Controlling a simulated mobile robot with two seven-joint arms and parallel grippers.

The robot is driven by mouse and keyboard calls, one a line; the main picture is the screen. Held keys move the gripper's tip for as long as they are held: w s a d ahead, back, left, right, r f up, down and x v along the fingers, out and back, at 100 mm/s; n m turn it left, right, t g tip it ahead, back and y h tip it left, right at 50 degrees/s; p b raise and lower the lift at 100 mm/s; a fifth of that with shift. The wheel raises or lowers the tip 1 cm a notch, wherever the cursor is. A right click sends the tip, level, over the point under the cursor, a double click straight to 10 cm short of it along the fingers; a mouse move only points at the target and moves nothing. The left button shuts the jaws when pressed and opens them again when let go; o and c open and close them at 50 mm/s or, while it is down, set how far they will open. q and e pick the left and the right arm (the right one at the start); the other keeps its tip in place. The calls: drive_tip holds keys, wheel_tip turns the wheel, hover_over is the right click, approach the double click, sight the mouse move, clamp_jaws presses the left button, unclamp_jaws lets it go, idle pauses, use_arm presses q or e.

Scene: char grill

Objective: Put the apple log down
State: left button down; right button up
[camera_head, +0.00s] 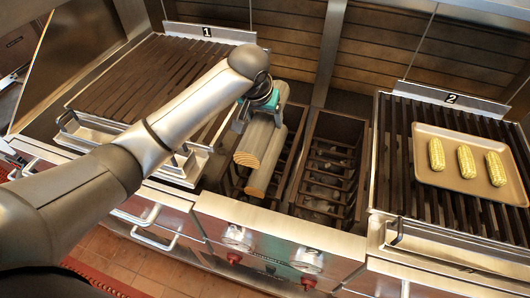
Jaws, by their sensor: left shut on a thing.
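My left gripper (258,104) reaches down over the left of two open fire boxes between the grills. It is shut on a pale log (261,134), taken here as the apple log, whose cut end faces the front. A second log (268,172) lies just below and to the right of it in the same box (287,172). The two logs overlap in the view, and I cannot tell whether they touch. Part of the held log is hidden by the gripper. My right gripper is not in view.
The right fire box (332,172) holds a dark grate and no log. Grill 1 (150,75) stands at left, with a metal tray at its front. Grill 2 (390,150) stands at right, under a tray (448,188) with three corn cobs (466,161). A steel front panel (270,226) with red knobs borders the boxes.

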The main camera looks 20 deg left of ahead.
use_arm(q)
hover_over(266, 157)
drive_tip(key=s, duration=0.1)
drive_tip(key=f, duration=0.9)
drive_tip(key=shift+s+b, duration=0.2)
drive_tip(key=shift+b, duration=0.1)
drive_tip(key=shift+f, duration=2.05)
drive_tip(key=shift+b, duration=0.3)
drive_tip(key=shift+f, duration=0.45)
unclamp_jaws()
drive_tip(key=shift+s+r, duration=0.1)
drive_tip(key=shift+r, duration=0.55)
drive_tip(key=p+v, duration=0.2)
drive_tip(key=v, duration=0.9)
drive_tip(key=shift+s+r, duration=0.2)
